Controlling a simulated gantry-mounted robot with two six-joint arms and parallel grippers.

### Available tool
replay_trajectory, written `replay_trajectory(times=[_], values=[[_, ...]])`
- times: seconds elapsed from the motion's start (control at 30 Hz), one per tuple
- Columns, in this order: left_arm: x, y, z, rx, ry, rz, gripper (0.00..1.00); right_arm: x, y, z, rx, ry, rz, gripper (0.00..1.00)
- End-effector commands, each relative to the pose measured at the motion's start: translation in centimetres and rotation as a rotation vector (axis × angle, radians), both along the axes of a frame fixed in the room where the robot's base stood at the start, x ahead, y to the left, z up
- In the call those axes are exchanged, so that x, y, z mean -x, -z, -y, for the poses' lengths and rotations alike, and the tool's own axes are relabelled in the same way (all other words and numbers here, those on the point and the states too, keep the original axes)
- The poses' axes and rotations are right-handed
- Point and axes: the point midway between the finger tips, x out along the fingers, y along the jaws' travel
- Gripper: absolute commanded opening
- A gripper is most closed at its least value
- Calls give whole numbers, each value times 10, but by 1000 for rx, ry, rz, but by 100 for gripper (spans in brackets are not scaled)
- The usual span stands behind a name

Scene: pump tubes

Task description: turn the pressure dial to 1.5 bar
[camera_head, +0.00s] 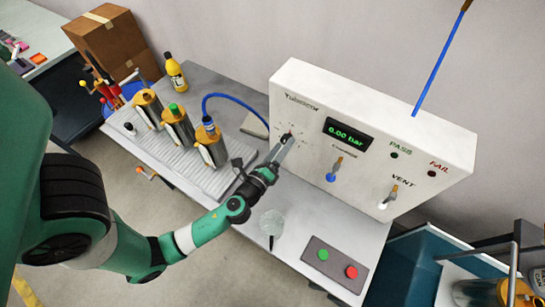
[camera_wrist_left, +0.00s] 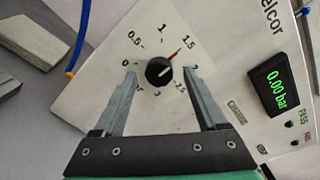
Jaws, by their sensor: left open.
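The pressure dial (camera_wrist_left: 159,72) is a round black knob with a short white mark, on a white panel printed with a scale from 0 upward. A red line lies on the scale by 1.5. The exact setting of the white mark is hard to tell. My left gripper (camera_wrist_left: 160,74) is open, with one finger on each side of the knob in the wrist view; I cannot tell whether they touch it. In the head view the gripper (camera_head: 286,150) is at the panel and partly hides the dial. The display (camera_head: 349,133) reads 0.00 bar. My right gripper is not in view.
The white test panel (camera_head: 300,85) carries a blue-tipped lever (camera_head: 333,172) and a vent lever (camera_head: 389,196). Three gold-capped pump tubes (camera_head: 178,128) stand on the bench to the left. A blue hose (camera_head: 225,96) curves behind. A button box (camera_head: 335,262) sits at the bench front.

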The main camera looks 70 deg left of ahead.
Motion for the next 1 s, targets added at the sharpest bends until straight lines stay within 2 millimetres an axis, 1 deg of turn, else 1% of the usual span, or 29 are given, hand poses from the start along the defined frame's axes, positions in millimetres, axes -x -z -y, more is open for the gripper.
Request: replay_trajectory(times=[0.2,0.3,0.4,0.6,1.0], values=[[39,1,37,0,10,-4,74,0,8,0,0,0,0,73],[56,0,52,-1,10,-4,74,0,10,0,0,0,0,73],[65,-1,61,1,8,-4,74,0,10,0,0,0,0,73],[76,-2,68,-1,1,0,74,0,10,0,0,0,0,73],[77,-2,67,-1,-1,0,74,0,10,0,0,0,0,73]])
